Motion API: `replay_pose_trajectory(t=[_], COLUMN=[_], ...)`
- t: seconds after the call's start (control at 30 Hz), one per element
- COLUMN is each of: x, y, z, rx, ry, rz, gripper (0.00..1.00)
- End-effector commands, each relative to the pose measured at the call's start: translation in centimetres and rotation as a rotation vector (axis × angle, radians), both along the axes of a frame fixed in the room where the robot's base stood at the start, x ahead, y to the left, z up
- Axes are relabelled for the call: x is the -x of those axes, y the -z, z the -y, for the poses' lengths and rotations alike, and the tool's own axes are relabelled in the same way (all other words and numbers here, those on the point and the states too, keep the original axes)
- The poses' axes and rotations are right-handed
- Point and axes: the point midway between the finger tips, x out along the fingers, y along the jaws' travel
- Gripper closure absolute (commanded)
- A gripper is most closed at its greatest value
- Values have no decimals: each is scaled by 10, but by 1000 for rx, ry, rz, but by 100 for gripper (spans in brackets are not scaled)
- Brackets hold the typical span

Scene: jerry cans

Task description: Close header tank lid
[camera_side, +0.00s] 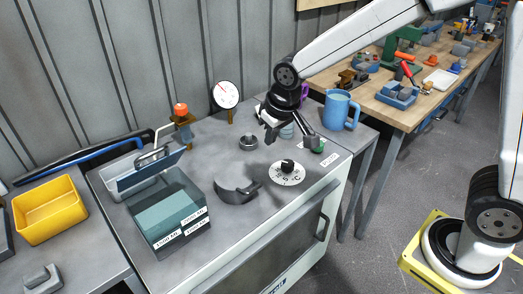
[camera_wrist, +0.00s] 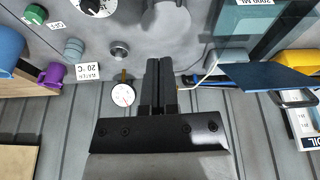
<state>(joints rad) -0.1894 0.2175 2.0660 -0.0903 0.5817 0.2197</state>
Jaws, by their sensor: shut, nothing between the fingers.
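The header tank (camera_side: 183,184) is a see-through teal box with volume labels on its front, at the left of the grey bench top. Its dark blue lid (camera_side: 150,170) stands raised and tilted at the tank's back edge, so the tank is open on top. In the wrist view the lid (camera_wrist: 262,78) is at the right, beside the tank (camera_wrist: 248,22). My gripper (camera_side: 308,137) is above the right part of the bench, well apart from the lid. In the wrist view its fingers (camera_wrist: 160,62) are together with nothing between them.
A dial gauge (camera_side: 226,95) and an orange-topped post (camera_side: 182,113) stand along the back. A dark grey curved part (camera_side: 236,189), a knob (camera_side: 287,168) and a blue mug (camera_side: 340,110) are nearby. A yellow bin (camera_side: 50,211) is at far left.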

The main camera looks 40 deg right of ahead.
Motion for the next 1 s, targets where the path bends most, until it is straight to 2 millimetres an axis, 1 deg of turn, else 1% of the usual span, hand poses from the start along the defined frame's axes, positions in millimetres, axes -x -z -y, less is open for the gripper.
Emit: replay_pose_trajectory(t=[0.03, 0.2, 0.37, 0.5, 0.7, 0.8, 0.9, 1.0], x=[-13, -48, -76, -96, -116, -123, -127, -128], y=[-6, -26, -45, -62, -86, -96, -106, -112], z=[-11, -46, -82, -115, -164, -188, -207, -221], rx=[1, 5, 6, 6, 4, 0, -4, -7], ry=[-7, -11, -11, -6, 5, 14, 21, 29], rz=[8, 29, 53, 75, 111, 127, 143, 154], gripper=[100, 100, 100, 100, 100, 100, 100, 100])
